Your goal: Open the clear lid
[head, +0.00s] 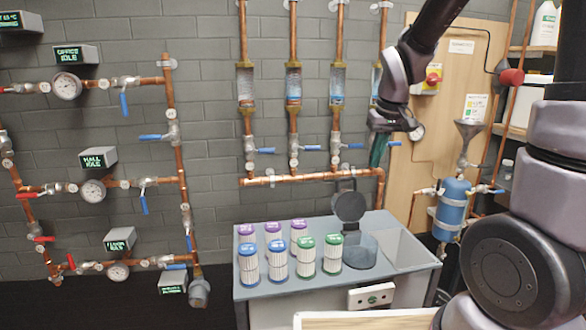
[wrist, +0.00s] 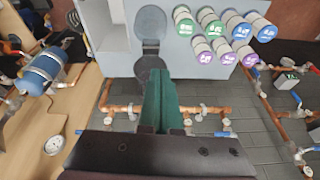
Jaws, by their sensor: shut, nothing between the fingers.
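A round, smoky see-through lid (head: 349,206) stands tilted up at the back of a squat grey see-through vessel (head: 361,250) on the bench. The lid leans up from the vessel's rim, and the vessel's top looks uncovered. In the wrist view the lid (wrist: 150,47) lies just beyond my fingertips, with the vessel (wrist: 150,22) behind it. My gripper (wrist: 158,75) has green fingers, shut and empty. In the head view my gripper (head: 379,152) hangs above and to the right of the lid, near the wall pipes, apart from the lid.
Several filter cartridges (head: 305,255) with purple, blue and green caps stand left of the vessel on the grey bench (head: 300,301). Copper pipes (head: 290,180) with blue valve handles run behind. A blue tank (head: 453,210) hangs at right.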

